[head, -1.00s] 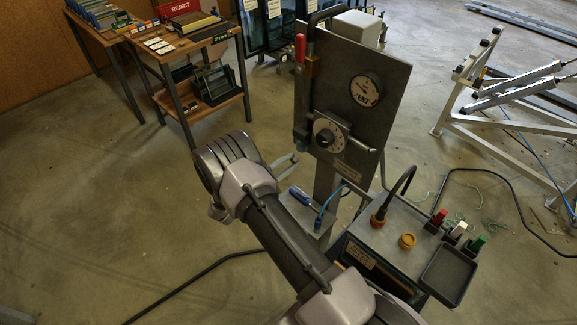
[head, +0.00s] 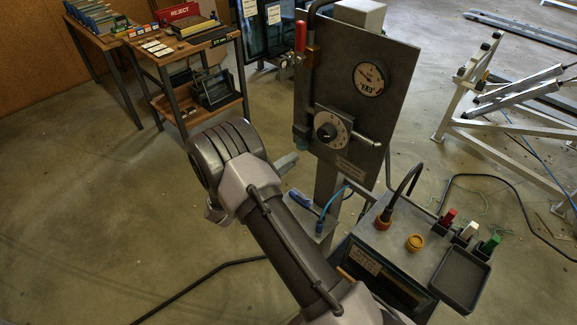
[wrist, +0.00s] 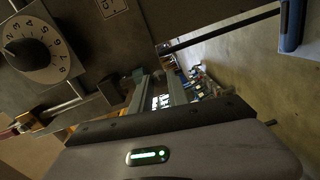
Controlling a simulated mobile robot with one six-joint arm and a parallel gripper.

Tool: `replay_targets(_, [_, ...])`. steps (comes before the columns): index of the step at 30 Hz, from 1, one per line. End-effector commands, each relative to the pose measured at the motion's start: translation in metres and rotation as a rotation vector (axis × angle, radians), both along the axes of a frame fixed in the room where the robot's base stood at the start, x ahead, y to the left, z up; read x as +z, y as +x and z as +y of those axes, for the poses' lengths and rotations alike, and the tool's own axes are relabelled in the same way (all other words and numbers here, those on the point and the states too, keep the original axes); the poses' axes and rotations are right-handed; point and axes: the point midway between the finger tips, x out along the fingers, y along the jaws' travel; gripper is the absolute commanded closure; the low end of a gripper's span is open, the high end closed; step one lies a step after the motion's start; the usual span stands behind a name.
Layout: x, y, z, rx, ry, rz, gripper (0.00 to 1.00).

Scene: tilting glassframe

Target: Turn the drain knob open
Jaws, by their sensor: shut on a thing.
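The drain knob, a small teal piece (head: 302,145), sits at the lower end of the vertical tube on the left of the dark upright panel (head: 345,85). My gripper (head: 287,162) is at this lower end, partly behind my own wrist, and appears shut on the knob. The contact is not clearly visible. In the wrist view, my gripper's body with a green light fills the bottom, and the tube's dark end block (wrist: 110,92) lies just beyond it.
The panel carries a numbered dial (head: 327,132), a gauge (head: 369,79) and a red-handled lever (head: 301,36). The dial shows close by in the wrist view (wrist: 28,53). A blue-handled tool (head: 300,198) lies below. A bench unit with a black tray (head: 458,275) stands right.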

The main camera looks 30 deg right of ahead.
Motion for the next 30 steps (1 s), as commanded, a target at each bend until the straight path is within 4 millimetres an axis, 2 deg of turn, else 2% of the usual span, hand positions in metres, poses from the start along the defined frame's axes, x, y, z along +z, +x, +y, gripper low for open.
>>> replay_targets(12, [-0.001, -0.0004, 0.0, 0.0, 0.047, -0.128, 1.0])
replay_targets(26, [-0.0003, -0.0004, 0.0001, 0.0, 0.05, -0.138, 1.0])
replay_targets(27, [-0.0003, -0.0004, 0.0001, 0.0, 0.05, -0.138, 0.77])
replay_targets(30, [-0.0002, -0.0003, 0.0001, 0.0, 0.05, -0.138, 0.58])
